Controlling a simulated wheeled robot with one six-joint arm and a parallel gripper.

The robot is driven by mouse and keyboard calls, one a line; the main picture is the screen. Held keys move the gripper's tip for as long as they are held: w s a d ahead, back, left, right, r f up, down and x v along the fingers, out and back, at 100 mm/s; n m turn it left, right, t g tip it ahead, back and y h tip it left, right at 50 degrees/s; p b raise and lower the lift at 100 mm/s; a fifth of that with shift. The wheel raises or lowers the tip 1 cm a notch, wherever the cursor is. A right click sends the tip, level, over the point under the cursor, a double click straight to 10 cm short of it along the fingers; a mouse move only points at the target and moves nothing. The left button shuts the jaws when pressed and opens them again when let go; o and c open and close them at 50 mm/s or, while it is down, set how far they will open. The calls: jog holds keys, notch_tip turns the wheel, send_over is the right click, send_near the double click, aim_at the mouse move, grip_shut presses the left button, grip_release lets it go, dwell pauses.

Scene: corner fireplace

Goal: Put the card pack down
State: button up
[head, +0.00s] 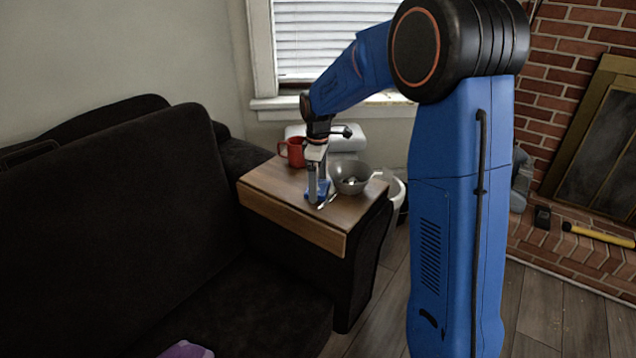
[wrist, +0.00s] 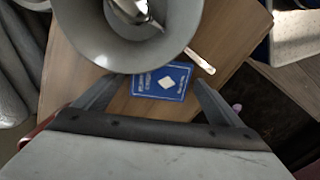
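The card pack (wrist: 163,82) is blue with a white diamond and white lettering, its face towards the wrist camera. My gripper (wrist: 162,80) has one finger at each side of the pack, and the fingertips appear to touch its edges. In the head view my gripper (head: 317,193) points straight down at the side table (head: 292,228), with blue parts of the pack (head: 323,188) showing around its fingers. The pack lies flat, at or just above the wooden top; I cannot tell if there is a gap.
A grey bowl (head: 349,178) with small things inside stands right beside the pack; it also fills the top of the wrist view (wrist: 185,12). A red mug (head: 295,152) stands behind. A thin light-coloured item (wrist: 200,60) lies by the pack. A dark sofa (head: 110,200) is at left.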

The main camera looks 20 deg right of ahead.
notch_tip(320, 180, up, 12)
jog(key=s+d+r+m+t, duration=0.1)
jog(key=s+r+m, duration=0.25)
jog(key=s, duration=0.85)
jog(key=s+d+f+m+t, duration=0.1)
jog(key=s+f+m, duration=0.1)
jog(key=s, duration=0.7)
jog(key=s+f+m+t, duration=0.1)
jog(key=s+f+m, duration=0.1)
jog(key=s, duration=0.7)
jog(key=s+d+f+m+t, duration=0.1)
jog(key=s+m, duration=0.3)
jog(key=s, duration=0.5)
jog(key=shift+s+d+f+t, duration=0.3)
jog(key=shift+f+t, duration=0.1)
jog(key=shift+f, duration=0.4)
jog(key=shift+s+m, duration=0.1)
jog(key=shift+m, duration=0.15)
